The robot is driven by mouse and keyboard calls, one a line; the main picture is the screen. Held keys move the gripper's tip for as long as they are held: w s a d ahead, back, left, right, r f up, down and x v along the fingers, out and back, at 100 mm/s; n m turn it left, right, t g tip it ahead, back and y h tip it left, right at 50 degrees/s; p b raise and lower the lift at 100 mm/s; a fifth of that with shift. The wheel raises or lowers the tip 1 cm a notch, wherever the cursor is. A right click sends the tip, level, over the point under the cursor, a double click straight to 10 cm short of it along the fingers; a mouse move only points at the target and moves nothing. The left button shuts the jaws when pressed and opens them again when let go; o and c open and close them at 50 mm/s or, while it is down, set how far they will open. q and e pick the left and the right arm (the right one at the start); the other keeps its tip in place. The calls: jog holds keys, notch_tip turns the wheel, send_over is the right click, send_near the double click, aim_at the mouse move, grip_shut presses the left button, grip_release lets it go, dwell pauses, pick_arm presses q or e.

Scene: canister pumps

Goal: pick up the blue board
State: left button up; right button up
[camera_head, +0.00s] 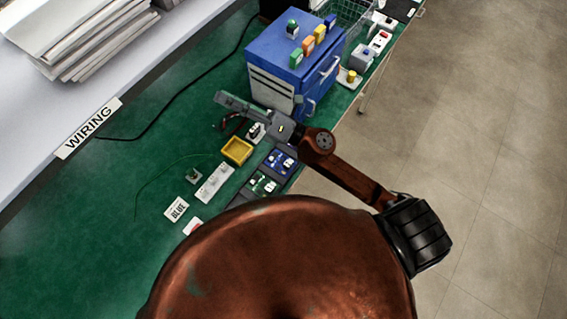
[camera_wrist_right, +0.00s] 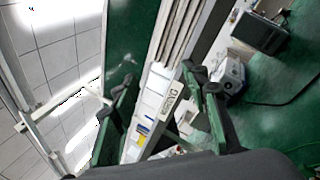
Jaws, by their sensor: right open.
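The blue board (camera_head: 283,161) lies in a dark tray on the green bench top, just behind a green board (camera_head: 264,184). My right gripper (camera_head: 226,111) is above the bench, beyond the blue board and to its left, near the blue cabinet. It is apart from the board and holds nothing that I can see. In the right wrist view its two fingers (camera_wrist_right: 157,86) stand wide apart, with the shelf and its sign behind them. The blue board cannot be made out in that view. My left gripper is not in view.
A blue cabinet (camera_head: 274,90) with small coloured blocks on top stands behind the gripper. A shelf with a WIRING sign (camera_head: 88,128) runs along the left.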

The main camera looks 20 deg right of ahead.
jog(key=s+a+f+n+g+y, duration=0.2)
jog(key=s+a+f+n+g, duration=0.45)
jog(key=a+n+g, duration=0.5)
jog(key=n+g+h, duration=0.4)
jog(key=n+h, duration=1)
jog(key=h, duration=0.4)
send_over(288, 164)
jog(key=f, duration=2.4)
jog(key=shift+d, duration=0.2)
jog(key=shift+d+f, duration=0.25)
jog(key=shift+f, duration=0.55)
jog(key=shift+a+f+p, duration=0.2)
jog(key=shift+f, duration=1.3)
jog(key=shift+a+f+p, duration=0.15)
jog(key=shift+f+p, duration=0.05)
jog(key=shift+f, duration=1.3)
